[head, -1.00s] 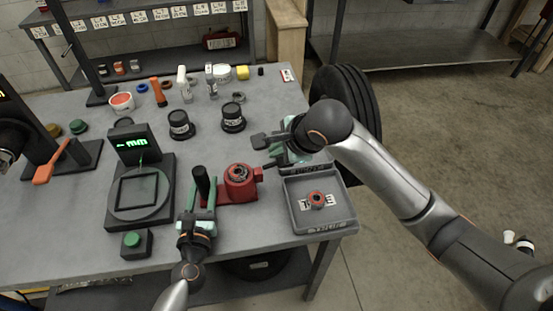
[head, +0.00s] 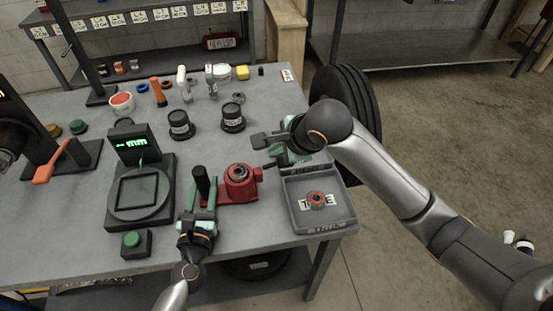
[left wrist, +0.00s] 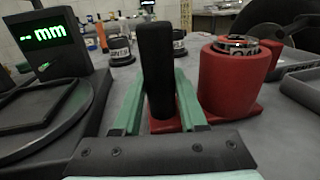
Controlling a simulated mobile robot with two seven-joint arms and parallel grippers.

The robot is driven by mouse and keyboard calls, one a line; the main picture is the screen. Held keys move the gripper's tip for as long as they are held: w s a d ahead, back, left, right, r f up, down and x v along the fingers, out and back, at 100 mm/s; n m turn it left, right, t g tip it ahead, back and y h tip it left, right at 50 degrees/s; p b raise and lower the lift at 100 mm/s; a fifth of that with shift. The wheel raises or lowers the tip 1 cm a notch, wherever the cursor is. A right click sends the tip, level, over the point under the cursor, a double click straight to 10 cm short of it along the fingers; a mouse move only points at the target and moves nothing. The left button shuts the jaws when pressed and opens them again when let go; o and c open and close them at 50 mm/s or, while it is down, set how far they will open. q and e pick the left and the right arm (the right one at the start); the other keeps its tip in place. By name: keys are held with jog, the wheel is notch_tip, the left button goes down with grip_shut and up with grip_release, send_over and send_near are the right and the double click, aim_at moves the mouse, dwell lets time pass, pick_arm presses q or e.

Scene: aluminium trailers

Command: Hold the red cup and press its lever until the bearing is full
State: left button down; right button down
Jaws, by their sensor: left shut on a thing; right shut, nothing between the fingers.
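The red cup (head: 240,185) stands on its red base on the table, with a metal bearing (head: 238,172) in its top. A red lever-like part (head: 259,174) sticks out at its right side. A black upright handle (head: 203,182) rises from the left end of the base. My left gripper (head: 201,200) is shut on this handle; the left wrist view shows the handle (left wrist: 155,65) between the green fingers, left of the cup (left wrist: 227,80). My right gripper (head: 276,154) is shut and empty, behind and right of the cup, apart from it as far as I can see.
A grey tray (head: 343,212) with a red-ringed bearing (head: 317,199) lies right of the cup. A gauge with a "-- mm" display (head: 133,144) and a green button (head: 132,239) stand left. Two dark jars (head: 232,117) and several small bottles are behind.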

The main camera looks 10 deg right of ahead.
aim_at(278, 161)
jog(key=shift+f, duration=0.1)
dwell(0.6)
jog(key=shift+d+f, duration=0.1)
jog(key=shift+f, duration=0.2)
jog(key=shift+s+d+f, duration=0.1)
jog(key=shift+d+f, duration=0.15)
jog(key=shift+f, duration=0.4)
jog(key=shift+d+f, duration=0.2)
jog(key=shift+f, duration=0.4)
dwell(1.2)
jog(key=shift+r, duration=0.15)
jog(key=shift+a+r, duration=0.3)
jog(key=shift+r, duration=0.4)
jog(key=shift+a+r, duration=0.25)
jog(key=shift+r, duration=0.45)
jog(key=shift+r, duration=0.1)
jog(key=shift+a+r, duration=0.25)
jog(key=shift+r, duration=0.55)
jog(key=shift+a+r, duration=0.2)
jog(key=shift+r, duration=0.55)
jog(key=shift+a+r, duration=0.25)
jog(key=shift+r, duration=0.55)
dwell(0.4)
